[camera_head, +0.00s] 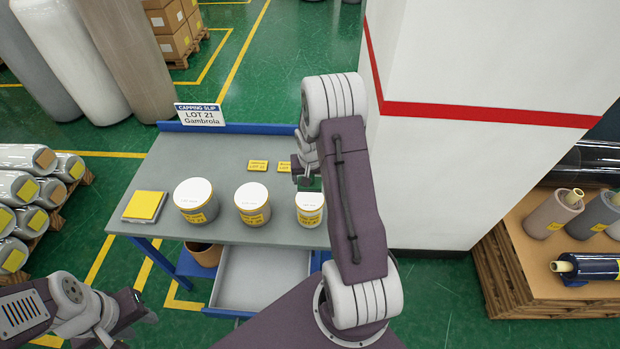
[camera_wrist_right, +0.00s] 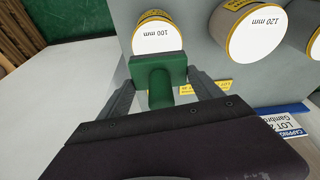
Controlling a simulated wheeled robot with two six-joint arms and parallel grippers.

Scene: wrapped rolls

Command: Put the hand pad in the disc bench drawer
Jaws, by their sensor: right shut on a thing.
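The hand pad is a green block with a rounded green grip (camera_wrist_right: 160,88). In the right wrist view my right gripper (camera_wrist_right: 162,92) is shut on it, with one finger on each side. In the head view the green pad (camera_head: 309,184) shows small below my right wrist, above the bench's right part. The disc bench (camera_head: 165,215) is a grey table with blue framing. Its drawer (camera_head: 262,277) is pulled out at the front, and its visible floor is bare. My left gripper (camera_head: 124,312) is low at the left, away from the bench; its fingertips are unclear.
Three white-topped tins (camera_head: 195,195) stand along the bench front, beside a yellow pad of slips (camera_head: 145,206). Two yellow labels lie behind. A lot sign (camera_head: 200,114) stands at the back. A white pillar (camera_head: 450,170) is close on the right. A brown bin (camera_head: 205,254) sits beneath.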

